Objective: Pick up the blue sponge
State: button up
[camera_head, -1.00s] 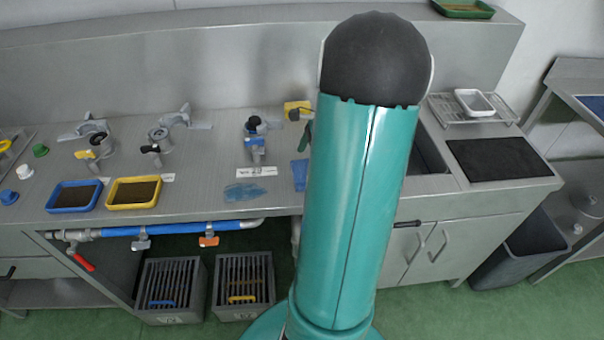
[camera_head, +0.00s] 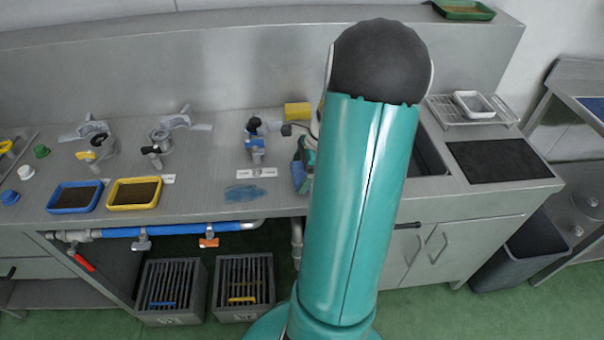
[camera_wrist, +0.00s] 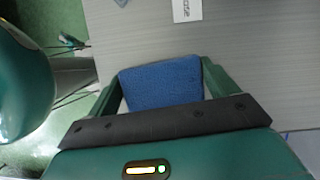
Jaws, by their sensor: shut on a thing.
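The blue sponge (camera_wrist: 162,84) sits between the two green fingers of my gripper (camera_wrist: 160,82) in the wrist view, with one finger against each side. My gripper is shut on it. In the head view the blue sponge (camera_head: 296,172) shows only as a sliver, and my gripper (camera_head: 303,165) is partly hidden behind my teal arm, over the front part of the steel counter (camera_head: 220,185). I cannot tell whether the sponge is touching the counter.
A blue translucent smear or film (camera_head: 245,193) lies just left of my gripper. A yellow block (camera_head: 297,111) stands behind it, near a blue valve fitting (camera_head: 254,145). Blue (camera_head: 75,196) and yellow (camera_head: 135,193) trays stand left. A sink (camera_head: 430,160) lies right of my arm.

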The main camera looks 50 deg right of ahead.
aim_at(296, 173)
jog(key=shift+r, duration=0.1)
jog(key=shift+r, duration=0.25)
notch_tip(296, 173, up, 3)
jog(key=shift+s+f, duration=0.1)
jog(key=shift+s, duration=0.05)
jog(key=s+r, duration=0.1)
jog(key=r, duration=0.1)
jog(key=s+a+r, duration=0.1)
jog(key=s+r, duration=0.2)
jog(key=shift+s+a+r, duration=0.2)
jog(key=shift+s+r, duration=0.05)
jog(key=shift+r, duration=0.15)
jog(key=s+a+r, duration=0.2)
jog(key=s+r, duration=0.1)
jog(key=s, duration=0.5)
jog(key=shift+s+a+r, duration=0.25)
jog(key=shift+s+r, duration=0.05)
jog(key=shift+r, duration=0.05)
